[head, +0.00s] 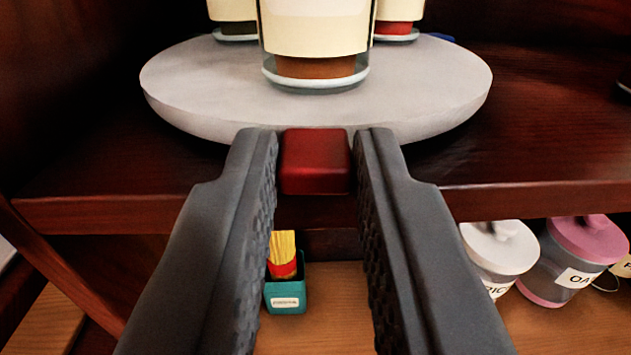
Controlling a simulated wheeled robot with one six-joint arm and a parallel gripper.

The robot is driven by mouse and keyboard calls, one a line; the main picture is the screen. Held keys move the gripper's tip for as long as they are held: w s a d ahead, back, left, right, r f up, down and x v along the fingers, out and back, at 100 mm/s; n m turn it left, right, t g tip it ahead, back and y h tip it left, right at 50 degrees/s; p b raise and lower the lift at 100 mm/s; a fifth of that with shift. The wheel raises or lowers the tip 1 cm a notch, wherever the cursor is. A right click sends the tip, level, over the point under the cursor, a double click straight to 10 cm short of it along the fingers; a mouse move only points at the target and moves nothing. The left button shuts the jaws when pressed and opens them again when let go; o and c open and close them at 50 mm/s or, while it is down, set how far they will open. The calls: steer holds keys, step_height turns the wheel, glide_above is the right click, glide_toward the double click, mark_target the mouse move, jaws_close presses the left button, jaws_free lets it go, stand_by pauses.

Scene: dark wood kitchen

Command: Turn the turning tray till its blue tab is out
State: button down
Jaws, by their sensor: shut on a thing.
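The turning tray (205,90) is a round, pale grey disc on the dark wood shelf. A red tab (316,168) sticks out from its front edge towards me. My gripper (315,145) has one finger on each side of the red tab and is shut on it. A bit of the blue tab (441,37) shows at the tray's back right edge; the rest of it is hidden behind the tray. Jars with cream labels stand on the tray, one large jar (315,72) at the front and two behind it.
The shelf's front edge (540,196) runs just below the tray. On the lower level are a teal box (286,296) with yellow sticks, a white-lidded jar (498,250) and a pink-lidded jar (588,240). A dark wall stands at the left.

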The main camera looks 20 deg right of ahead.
steer(key=shift+w+a+m+g+h, duration=0.4)
steer(key=shift+a+m+h, duration=0.3)
steer(key=shift+h, duration=0.2)
steer(key=shift+w+a+m+g+h, duration=0.3)
steer(key=shift+a+m+g+h, duration=0.3)
steer(key=shift+h, duration=0.3)
steer(key=shift+a, duration=0.1)
steer(key=c, duration=1.3)
jaws_free()
steer(key=v, duration=1.7)
steer(key=shift+s+a+f, duration=0.1)
steer(key=shift+s+a, duration=0.05)
